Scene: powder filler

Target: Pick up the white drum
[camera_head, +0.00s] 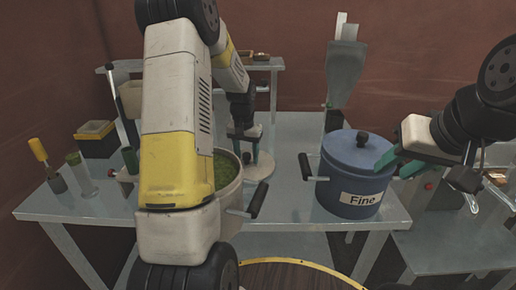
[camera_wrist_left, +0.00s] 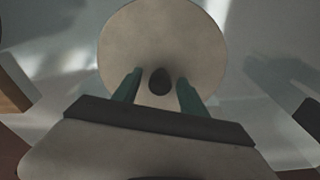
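The white drum (camera_head: 232,196) stands lidless on the table, with green contents (camera_head: 222,170) inside. My left arm hides much of it; a dark side handle (camera_head: 257,200) sticks out on its right. A round pale lid (camera_head: 262,166) lies on the table behind the drum. My left gripper (camera_head: 245,140) is above this lid. In the left wrist view its green fingers (camera_wrist_left: 160,90) stand apart on either side of the lid's dark knob (camera_wrist_left: 159,80), with gaps showing. My right gripper (camera_head: 396,166) has its fingers apart, beside the blue drum; no held object shows.
A blue drum labelled "Fine" (camera_head: 352,182), lidded, stands to the right. A grey metal device (camera_head: 344,80) rises behind it. At the left are a yellow-handled tool (camera_head: 42,156), a clear cylinder (camera_head: 80,176) and a black-and-yellow box (camera_head: 96,140). The table's front edge is close.

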